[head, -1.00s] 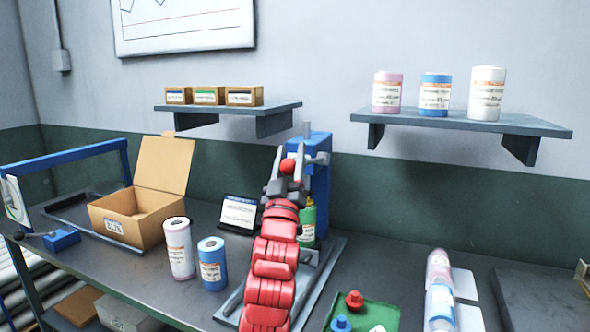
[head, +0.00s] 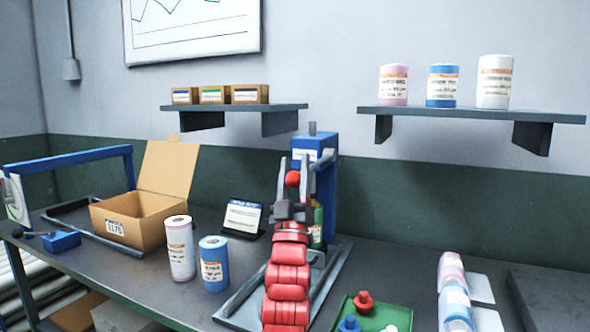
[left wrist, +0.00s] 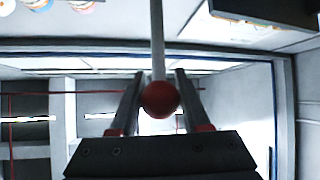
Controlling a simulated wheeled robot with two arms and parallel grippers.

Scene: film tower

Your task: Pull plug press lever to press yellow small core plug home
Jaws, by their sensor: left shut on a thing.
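The blue plug press (head: 326,190) stands on a grey base plate (head: 335,283) at the middle of the bench. My left gripper (head: 293,180) is shut on the red ball knob of the press lever, in front of the press. In the left wrist view the red knob (left wrist: 160,99) sits between the two fingers, with the grey lever rod (left wrist: 157,40) running up from it. A green roll (head: 316,232) stands upright in the press, partly hidden by my arm. I cannot make out the yellow small core plug. My right gripper is not in view.
A green tray (head: 395,314) with red, blue and white plugs lies at the front right. Pink and blue rolls (head: 180,250) (head: 214,266) stand left of the press, near an open carton (head: 118,222) and a small sign (head: 241,218). Wrapped rolls (head: 453,290) lie at the right.

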